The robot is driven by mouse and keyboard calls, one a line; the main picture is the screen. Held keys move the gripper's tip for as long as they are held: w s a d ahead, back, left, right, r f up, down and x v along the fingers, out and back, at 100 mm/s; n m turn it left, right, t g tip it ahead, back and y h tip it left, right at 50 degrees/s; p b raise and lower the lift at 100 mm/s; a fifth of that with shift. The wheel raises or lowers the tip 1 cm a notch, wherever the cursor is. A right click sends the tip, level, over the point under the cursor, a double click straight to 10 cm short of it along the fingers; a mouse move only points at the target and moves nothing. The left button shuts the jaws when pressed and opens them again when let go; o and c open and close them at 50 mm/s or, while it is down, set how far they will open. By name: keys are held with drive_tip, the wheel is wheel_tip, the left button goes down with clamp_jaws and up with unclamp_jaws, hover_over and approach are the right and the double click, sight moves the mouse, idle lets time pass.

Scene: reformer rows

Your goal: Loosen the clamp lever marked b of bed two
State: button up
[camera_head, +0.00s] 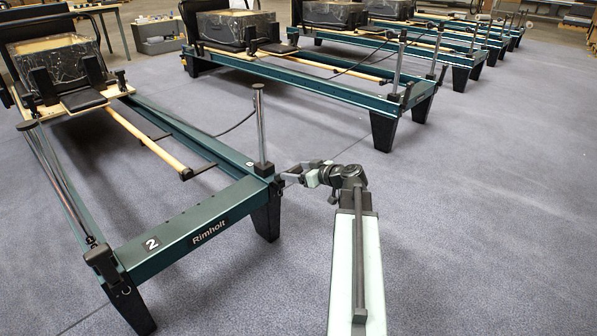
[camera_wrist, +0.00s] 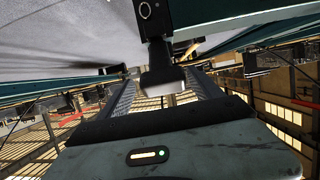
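Bed two (camera_head: 190,233) is the nearest teal frame, with a "2" plate (camera_head: 152,244) and "Rimholt" on its end rail. My gripper (camera_head: 284,179) is at its right front corner, beside the base of an upright post (camera_head: 262,130). A small white tag (camera_head: 250,163) sits by that post; its letter is too small to read. In the wrist view a dark clamp lever (camera_wrist: 162,78) hangs from a black block between the two fingers of my gripper (camera_wrist: 164,88). The fingers are apart, with gaps on both sides of the lever. Contact is not visible.
A second post stands at bed two's left front corner, with a black clamp (camera_head: 103,262) at its foot. Another Rimholt bed (camera_head: 300,80) stands behind to the right, with more beyond. The grey floor (camera_head: 470,220) to the right is clear.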

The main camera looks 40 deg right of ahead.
drive_tip(key=shift+a, duration=0.15)
drive_tip(key=p+v, duration=0.2)
drive_tip(key=v, duration=0.5)
drive_tip(key=shift+s+p, duration=0.35)
